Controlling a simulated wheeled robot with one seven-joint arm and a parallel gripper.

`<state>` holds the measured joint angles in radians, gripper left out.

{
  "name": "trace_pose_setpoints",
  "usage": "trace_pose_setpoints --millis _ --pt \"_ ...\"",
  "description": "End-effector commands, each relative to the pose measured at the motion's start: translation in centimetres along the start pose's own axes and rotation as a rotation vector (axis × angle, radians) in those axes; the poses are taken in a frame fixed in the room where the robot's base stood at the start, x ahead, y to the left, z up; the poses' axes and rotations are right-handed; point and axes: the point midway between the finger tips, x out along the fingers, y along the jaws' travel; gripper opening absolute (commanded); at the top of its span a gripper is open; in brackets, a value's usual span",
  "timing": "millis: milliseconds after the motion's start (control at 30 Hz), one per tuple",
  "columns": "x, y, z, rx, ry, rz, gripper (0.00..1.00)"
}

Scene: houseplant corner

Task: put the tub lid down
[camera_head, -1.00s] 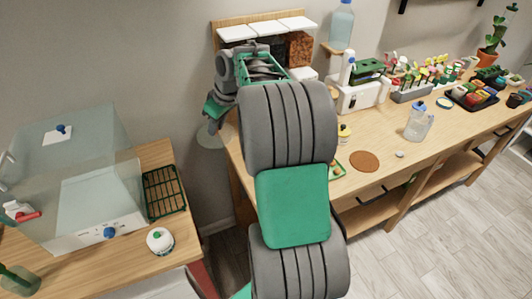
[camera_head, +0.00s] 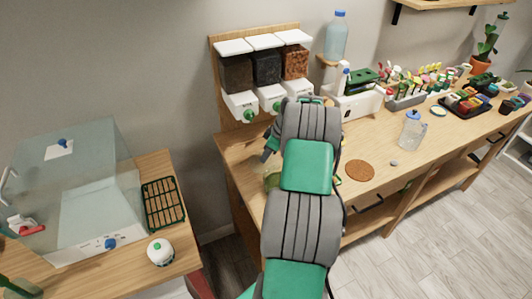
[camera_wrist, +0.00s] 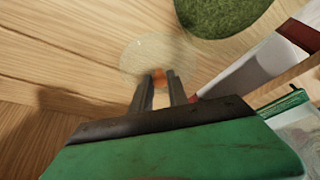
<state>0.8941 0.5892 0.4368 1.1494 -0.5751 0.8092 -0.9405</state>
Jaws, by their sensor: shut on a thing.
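The tub lid (camera_wrist: 146,56) is a clear, round disc with a small orange knob, seen in the wrist view in front of my fingers. My gripper (camera_wrist: 160,84) is shut on the lid's knob. Wooden surface shows through and around the lid; I cannot tell whether the lid touches it. A greenish round thing (camera_head: 272,180) shows beside my arm at the bench's left end.
A dark green round patch (camera_wrist: 222,12) lies near the lid in the wrist view, with a white and red object (camera_wrist: 262,65) to the right. Dispensers (camera_head: 268,75) stand behind my arm. A cork mat (camera_head: 359,170) and clear jug (camera_head: 411,130) are farther right.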

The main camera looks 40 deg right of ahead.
Motion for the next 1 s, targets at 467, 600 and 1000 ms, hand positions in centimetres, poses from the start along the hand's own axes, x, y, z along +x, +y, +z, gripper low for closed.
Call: trace_pose_setpoints --millis 467,600,1000 --pt "0.4 0.1 0.1 -0.001 0.000 0.003 0.27" --pt "0.4 0.1 0.1 -0.001 0.000 0.003 0.38" --pt "-0.4 0.1 -0.1 -0.001 0.001 0.004 0.42"
